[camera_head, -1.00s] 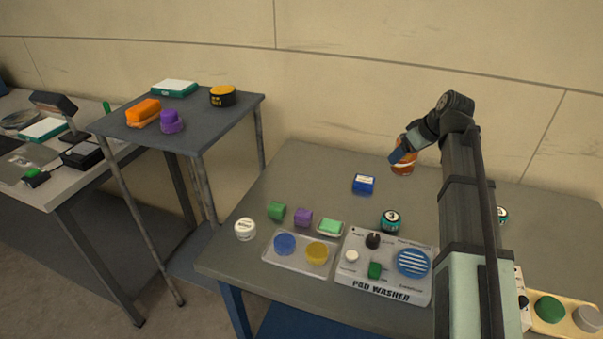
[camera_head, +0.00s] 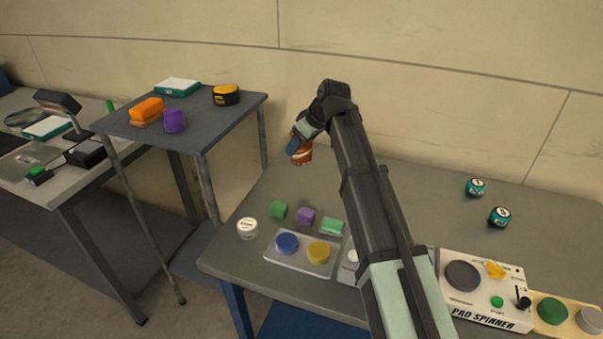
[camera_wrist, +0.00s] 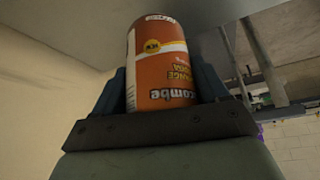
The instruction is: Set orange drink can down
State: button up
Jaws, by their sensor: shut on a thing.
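The orange drink can (camera_head: 302,154) is near the back left corner of the grey table (camera_head: 425,205), close to the wall. It also fills the middle of the wrist view (camera_wrist: 160,65), orange with white lettering that reads upside down there. My gripper (camera_head: 297,141) is shut on the can, with a finger on each side of it in the wrist view (camera_wrist: 167,92). I cannot tell whether the can touches the tabletop.
Several small blocks, a white tin (camera_head: 247,228) and a tray (camera_head: 290,262) with coloured pads sit at the front left. A higher side table (camera_head: 205,130) stands at left. My arm hides the table's middle.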

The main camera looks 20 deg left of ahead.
jog(key=shift+w+a+r, duration=0.1)
jog(key=shift+w+a, duration=0.2)
jog(key=shift+a, duration=0.25)
jog(key=shift+w+a+r, duration=0.1)
jog(key=shift+w+a, duration=0.15)
jog(key=shift+a, duration=0.25)
jog(key=shift+w+m+t+h, duration=0.8)
jog(key=shift+w+m+t, duration=0.4)
jog(key=shift+w+m, duration=1.45)
jog(key=shift+f, duration=4.55)
jog(key=shift+f, duration=0.1)
jog(key=o, duration=1.3)
jog(key=v, duration=1.2)
